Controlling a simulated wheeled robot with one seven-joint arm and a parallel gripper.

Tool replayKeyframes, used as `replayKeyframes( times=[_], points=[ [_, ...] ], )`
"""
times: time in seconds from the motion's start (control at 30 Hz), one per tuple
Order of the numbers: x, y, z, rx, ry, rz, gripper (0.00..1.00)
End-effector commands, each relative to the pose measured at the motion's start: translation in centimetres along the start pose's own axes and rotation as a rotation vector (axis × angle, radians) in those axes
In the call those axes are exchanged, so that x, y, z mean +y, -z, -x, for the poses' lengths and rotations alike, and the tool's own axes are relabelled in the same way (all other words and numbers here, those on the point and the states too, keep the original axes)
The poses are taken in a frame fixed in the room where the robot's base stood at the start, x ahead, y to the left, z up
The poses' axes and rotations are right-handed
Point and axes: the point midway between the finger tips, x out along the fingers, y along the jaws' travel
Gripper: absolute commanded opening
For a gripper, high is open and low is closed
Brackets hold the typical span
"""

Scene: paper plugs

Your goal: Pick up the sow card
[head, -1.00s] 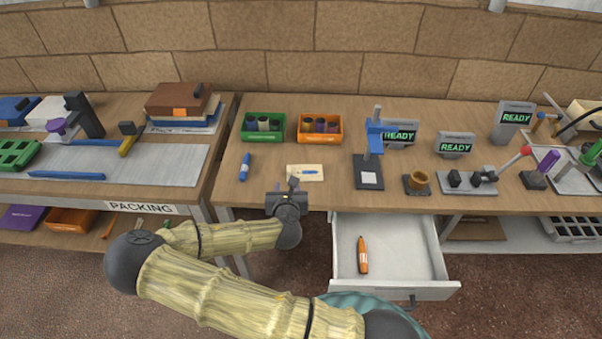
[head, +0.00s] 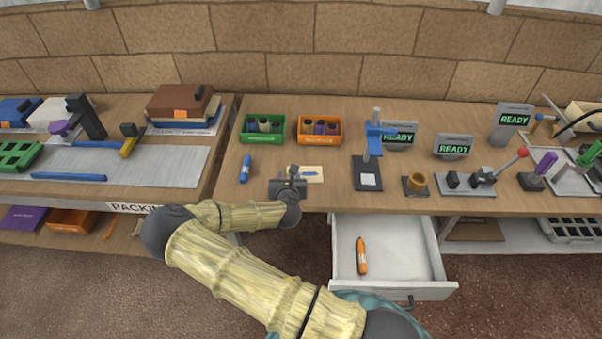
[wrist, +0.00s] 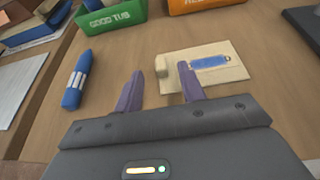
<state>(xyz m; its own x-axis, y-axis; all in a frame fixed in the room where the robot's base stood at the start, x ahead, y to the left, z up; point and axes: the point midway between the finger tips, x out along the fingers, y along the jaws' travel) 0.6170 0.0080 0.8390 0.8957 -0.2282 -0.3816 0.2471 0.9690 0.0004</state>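A cream card (head: 312,174) with a blue picture on it lies flat on the bench. It is the only such card I see, and I cannot read the word sow on it. In the wrist view the card (wrist: 222,75) has a small raised cream tab (wrist: 162,68) at its left end. My gripper (head: 291,173) is at the card's left end. In the wrist view my gripper (wrist: 160,72) is open, its two purple fingers apart, with the tab ahead between the tips. The fingers hold nothing. The right fingertip overlaps the card's near left part in view.
A blue marker (head: 245,168) lies to the left. A green tub (head: 263,129) and an orange tub (head: 320,131) stand behind. A blue press (head: 368,160) stands to the right. The drawer (head: 390,290) below is open with an orange marker (head: 362,256) in it.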

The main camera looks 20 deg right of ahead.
Motion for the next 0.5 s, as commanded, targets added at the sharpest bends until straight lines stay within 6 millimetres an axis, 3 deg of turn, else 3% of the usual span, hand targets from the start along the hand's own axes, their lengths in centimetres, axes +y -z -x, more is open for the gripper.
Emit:
replayKeyframes(
  times=[0.2,0.5],
  points=[
    [-0.1,0.0,-2.8,0.0,0.001,-0.001,0.4],
    [-0.1,0.1,-3.2,0.001,0.001,0.001,0.4]
  ],
)
